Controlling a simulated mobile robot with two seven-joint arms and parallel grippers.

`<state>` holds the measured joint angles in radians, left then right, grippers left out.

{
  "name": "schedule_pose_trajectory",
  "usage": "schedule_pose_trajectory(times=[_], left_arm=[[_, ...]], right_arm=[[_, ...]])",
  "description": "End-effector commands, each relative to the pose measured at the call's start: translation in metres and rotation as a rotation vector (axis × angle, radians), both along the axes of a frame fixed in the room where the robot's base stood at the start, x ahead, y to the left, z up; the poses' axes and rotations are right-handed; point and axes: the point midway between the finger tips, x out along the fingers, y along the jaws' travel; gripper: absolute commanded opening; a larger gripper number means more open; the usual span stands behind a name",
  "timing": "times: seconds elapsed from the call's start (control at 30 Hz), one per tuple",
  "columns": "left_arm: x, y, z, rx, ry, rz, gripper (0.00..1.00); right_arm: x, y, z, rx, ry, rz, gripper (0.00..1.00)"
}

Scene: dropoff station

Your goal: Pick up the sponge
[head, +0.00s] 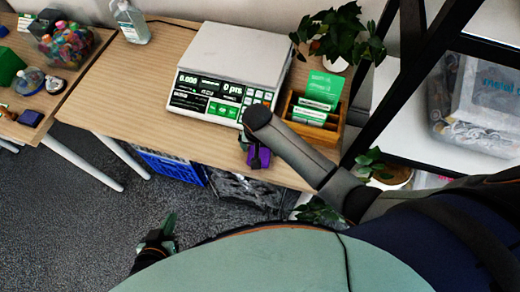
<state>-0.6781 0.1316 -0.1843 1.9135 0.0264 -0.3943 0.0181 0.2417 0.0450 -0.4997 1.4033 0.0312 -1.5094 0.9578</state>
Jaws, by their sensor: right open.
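I cannot make out a sponge with certainty. A small dark purple-brown block (30,118) lies near the front edge of the left table and is too small to identify. My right gripper (258,158), with purple fingers, is open at the front edge of the wooden table, just below the scale; its forearm hides part of that edge. My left gripper (168,230), with a green finger part, is low at the bottom left, over the floor; whether it is open is unclear.
On the wooden table (115,85) stand a scale (230,65), a clear bottle (131,22), a wooden card holder (318,125) and a plant (340,35). Several colourful items and a green box (9,66) are on the left table. A blue crate (168,166) is underneath. A black-framed shelf stands right.

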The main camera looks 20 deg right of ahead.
Motion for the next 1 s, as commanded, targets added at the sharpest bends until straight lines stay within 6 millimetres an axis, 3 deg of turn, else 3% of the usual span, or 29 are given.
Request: schedule_pose_trajectory(times=[0.17,0.8,1.0], left_arm=[[0.0003,0.0,0.0001,0.0,-0.001,0.0,0.0],[0.0004,0.0,0.0004,0.0,-0.001,0.0,0.0],[0.0004,0.0,0.0004,0.0,-0.001,0.0,0.0]], right_arm=[[0.0003,0.0,0.0,0.0,-0.001,0.0,1.0],[0.0003,0.0,0.0003,0.0,0.0,0.0,0.29],[0.0003,0.0,0.0004,0.0,0.0,0.0,0.28]])
